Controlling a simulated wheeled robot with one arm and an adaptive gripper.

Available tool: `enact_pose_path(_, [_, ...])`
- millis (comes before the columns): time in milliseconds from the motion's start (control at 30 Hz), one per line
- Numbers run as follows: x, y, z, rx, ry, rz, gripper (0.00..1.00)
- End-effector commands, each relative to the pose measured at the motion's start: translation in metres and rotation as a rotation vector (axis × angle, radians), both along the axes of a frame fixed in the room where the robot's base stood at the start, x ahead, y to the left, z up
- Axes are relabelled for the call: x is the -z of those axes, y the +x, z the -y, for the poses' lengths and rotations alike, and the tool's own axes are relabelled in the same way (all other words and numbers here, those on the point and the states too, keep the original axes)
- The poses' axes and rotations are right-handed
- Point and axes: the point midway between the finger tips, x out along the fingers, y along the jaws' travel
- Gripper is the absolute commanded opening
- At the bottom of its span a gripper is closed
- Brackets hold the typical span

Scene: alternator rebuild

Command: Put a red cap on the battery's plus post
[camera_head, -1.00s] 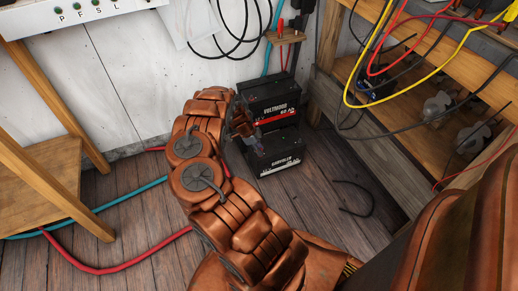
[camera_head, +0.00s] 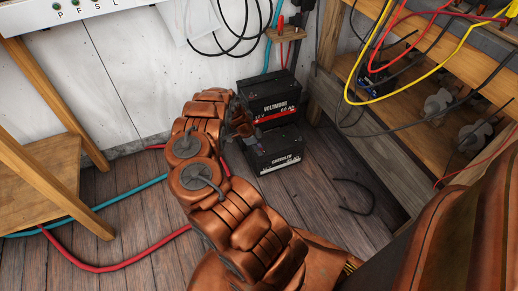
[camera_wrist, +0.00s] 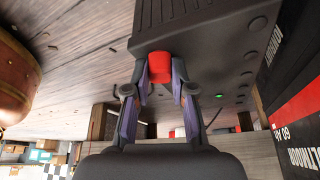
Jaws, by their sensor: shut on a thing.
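My gripper (camera_wrist: 160,85) is shut on a red cap (camera_wrist: 160,67), held between its two purple-grey fingertips in the wrist view. Behind the cap lies a black battery's casing (camera_wrist: 205,35), with round plugs and a green dot. Whether the cap touches it, I cannot tell. I cannot make out the plus post.
The red-striped battery also fills the right edge of the wrist view (camera_wrist: 298,110). A wooden bench (camera_head: 385,150) with red, yellow and black cables stands at the right. Red and teal cables (camera_head: 110,268) cross the floor.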

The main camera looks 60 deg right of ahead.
Motion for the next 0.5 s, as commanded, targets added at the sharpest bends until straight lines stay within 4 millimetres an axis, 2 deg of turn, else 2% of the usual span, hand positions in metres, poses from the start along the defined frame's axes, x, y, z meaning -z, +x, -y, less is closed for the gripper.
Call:
enact_pose_path(200, [0.0000, 0.0001, 0.0000, 0.000, 0.000, 0.000, 0.10])
enact_pose_path(233, [0.0000, 0.0001, 0.0000, 0.000, 0.000, 0.000, 0.25])
enact_pose_path(500, [0.0001, 0.0000, 0.0001, 0.000, 0.000, 0.000, 0.53])
